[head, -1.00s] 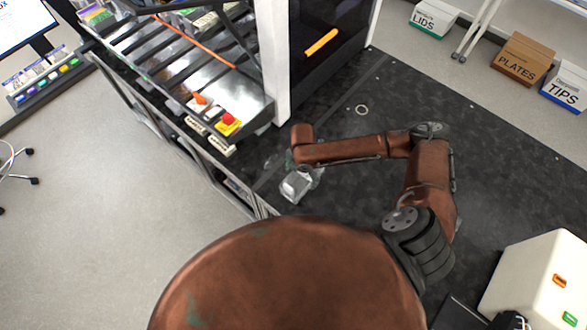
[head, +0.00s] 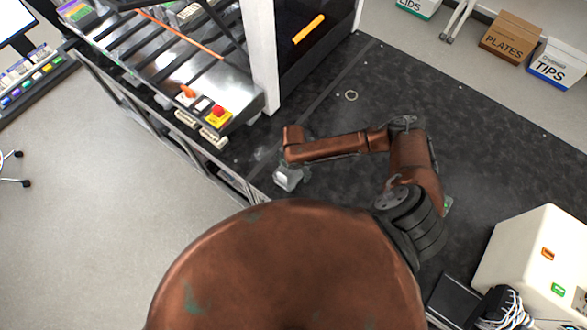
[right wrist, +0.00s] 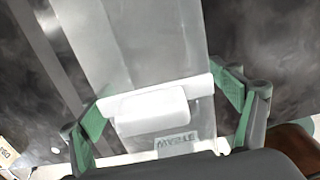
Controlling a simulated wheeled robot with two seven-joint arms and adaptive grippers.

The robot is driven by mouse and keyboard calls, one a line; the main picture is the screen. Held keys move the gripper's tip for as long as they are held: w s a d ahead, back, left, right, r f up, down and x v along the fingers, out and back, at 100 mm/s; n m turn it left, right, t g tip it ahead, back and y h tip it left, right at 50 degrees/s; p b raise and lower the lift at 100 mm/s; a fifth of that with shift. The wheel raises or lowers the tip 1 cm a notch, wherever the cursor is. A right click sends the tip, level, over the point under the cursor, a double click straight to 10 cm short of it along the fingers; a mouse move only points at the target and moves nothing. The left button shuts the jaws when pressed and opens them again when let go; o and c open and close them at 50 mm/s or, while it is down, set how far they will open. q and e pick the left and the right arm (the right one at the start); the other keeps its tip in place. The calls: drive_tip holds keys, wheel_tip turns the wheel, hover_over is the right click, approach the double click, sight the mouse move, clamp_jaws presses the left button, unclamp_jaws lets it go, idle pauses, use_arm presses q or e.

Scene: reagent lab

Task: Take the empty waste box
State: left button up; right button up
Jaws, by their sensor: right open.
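The waste box (head: 288,178) is a small pale, translucent container on the dark bench near its left edge, just below my right wrist in the head view. In the right wrist view the box (right wrist: 158,135) fills the middle, with a white rim and block and green "WASTE" lettering that reads turned round. My right gripper (right wrist: 162,118) is open, with green-padded fingers at the left and right of the box. I cannot tell if either pad touches it. In the head view my arm mostly hides this gripper. My left gripper is not in view. The box's contents are not clear.
A metal rack deck with a red button (head: 217,111) stands up-left of the box, beside a white post (head: 262,60). A small ring (head: 351,96) lies on the bench. A white device (head: 535,265) stands at lower right. The bench's middle is mostly clear.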

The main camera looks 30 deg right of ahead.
drive_tip(key=shift+c, duration=0.6)
drive_tip(key=c, duration=1.2)
drive_tip(key=shift+c, duration=0.2)
